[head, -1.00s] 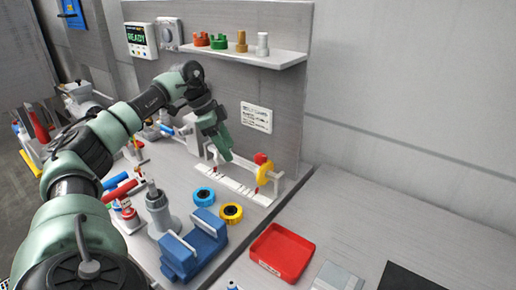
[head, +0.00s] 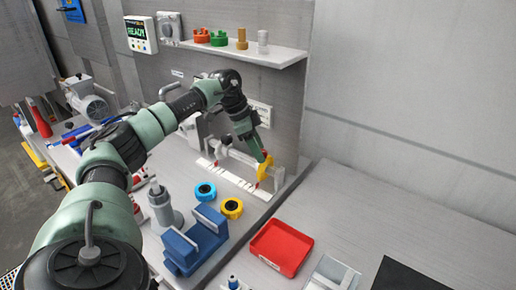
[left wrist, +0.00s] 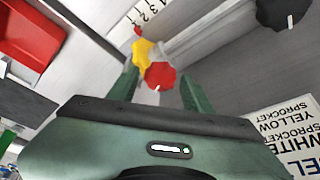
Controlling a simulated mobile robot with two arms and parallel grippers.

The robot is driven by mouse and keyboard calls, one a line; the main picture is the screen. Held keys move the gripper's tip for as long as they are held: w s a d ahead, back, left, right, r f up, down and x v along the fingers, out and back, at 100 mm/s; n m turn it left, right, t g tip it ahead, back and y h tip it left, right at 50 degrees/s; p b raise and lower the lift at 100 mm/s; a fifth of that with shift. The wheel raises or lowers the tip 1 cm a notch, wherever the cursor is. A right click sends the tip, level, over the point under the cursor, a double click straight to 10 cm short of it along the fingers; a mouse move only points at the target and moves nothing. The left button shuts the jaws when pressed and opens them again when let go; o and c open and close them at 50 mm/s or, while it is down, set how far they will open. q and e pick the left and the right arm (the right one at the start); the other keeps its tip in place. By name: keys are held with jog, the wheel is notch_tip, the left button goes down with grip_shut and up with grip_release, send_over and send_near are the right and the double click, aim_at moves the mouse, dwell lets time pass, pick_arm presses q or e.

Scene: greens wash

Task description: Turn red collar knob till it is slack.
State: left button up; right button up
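The red collar knob (left wrist: 160,76) shows in the left wrist view, with a yellow disc (left wrist: 144,53) just beyond it. In the head view the yellow disc (head: 265,170) stands on the shaft of the white fixture (head: 232,180) by the back wall, and the red knob is hidden behind my gripper. My left gripper (head: 263,158) is at the disc. In the left wrist view its two fingers are apart, with the red knob between or just beyond the tips; I cannot tell whether they touch it. My right gripper is not in view.
A blue vise block (head: 195,240), a blue ring (head: 203,191) and a yellow ring (head: 232,207) lie in front of the fixture. A red tray (head: 281,248) stands to the right. A shelf (head: 250,55) with several knobs hangs above.

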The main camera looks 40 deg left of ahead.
pick_arm(q)
grip_shut()
jog(key=shift+r+m+p, duration=0.2)
jog(key=shift+m+p, duration=0.3)
jog(key=shift+p, duration=0.35)
jog(key=m+g+h+p, duration=0.1)
jog(key=m+p, duration=0.1)
jog(key=p, duration=0.1)
jog(key=shift+w+m, duration=0.2)
jog(key=shift+m, duration=0.2)
jog(key=m+g+p, duration=0.1)
jog(key=m, duration=0.1)
jog(key=shift+w+a+f+m, duration=0.1)
jog(key=shift+m, duration=0.2)
jog(key=shift+w+f+m+g, duration=0.1)
jog(key=shift+m+g, duration=0.5)
jog(key=shift+m, duration=0.8)
jog(key=shift+a, duration=0.1)
jog(key=shift+o, duration=1.9)
grip_release()
